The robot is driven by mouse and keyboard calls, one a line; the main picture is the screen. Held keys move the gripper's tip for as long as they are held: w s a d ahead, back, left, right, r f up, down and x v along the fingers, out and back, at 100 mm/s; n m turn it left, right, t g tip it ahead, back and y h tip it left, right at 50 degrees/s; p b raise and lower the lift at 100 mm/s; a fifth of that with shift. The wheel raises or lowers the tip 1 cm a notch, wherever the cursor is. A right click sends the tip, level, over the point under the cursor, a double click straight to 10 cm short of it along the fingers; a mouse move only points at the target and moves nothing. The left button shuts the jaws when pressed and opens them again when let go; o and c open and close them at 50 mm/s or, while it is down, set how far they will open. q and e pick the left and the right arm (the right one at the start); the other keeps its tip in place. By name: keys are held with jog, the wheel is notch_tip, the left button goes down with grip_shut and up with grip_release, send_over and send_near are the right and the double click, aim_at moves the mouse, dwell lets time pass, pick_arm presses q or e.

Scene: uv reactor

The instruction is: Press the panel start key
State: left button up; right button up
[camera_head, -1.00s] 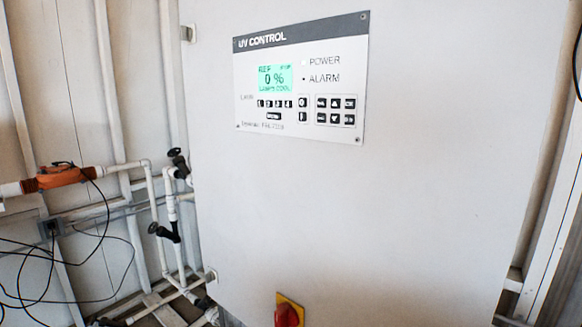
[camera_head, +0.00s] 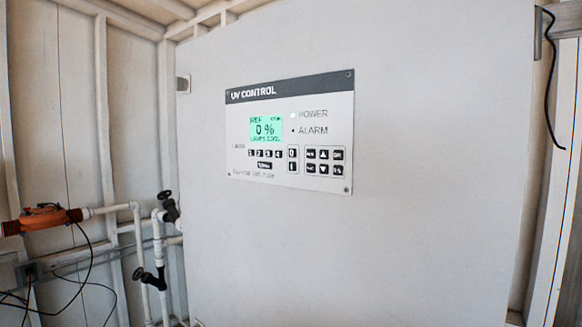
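The UV control panel (camera_head: 325,103) is a pale plate with a dark title strip, set on a large white cabinet door. Its lit green display (camera_head: 266,130) reads REF and 0 %, with a small lower line that seems to mention lamps and cool. Right of the numbered lamp keys, two small keys stand one above the other. The upper key (camera_head: 292,153) seems marked 0, and the lower key (camera_head: 292,167) seems marked I. The marks are too small to be sure which is start. Neither of my grippers shows.
The white cabinet door (camera_head: 430,200) is flat and clear around the panel. White pipes with dark valves (camera_head: 169,206) and an orange fitting (camera_head: 46,218) stand at the left. A black cable (camera_head: 548,90) hangs at the upper right.

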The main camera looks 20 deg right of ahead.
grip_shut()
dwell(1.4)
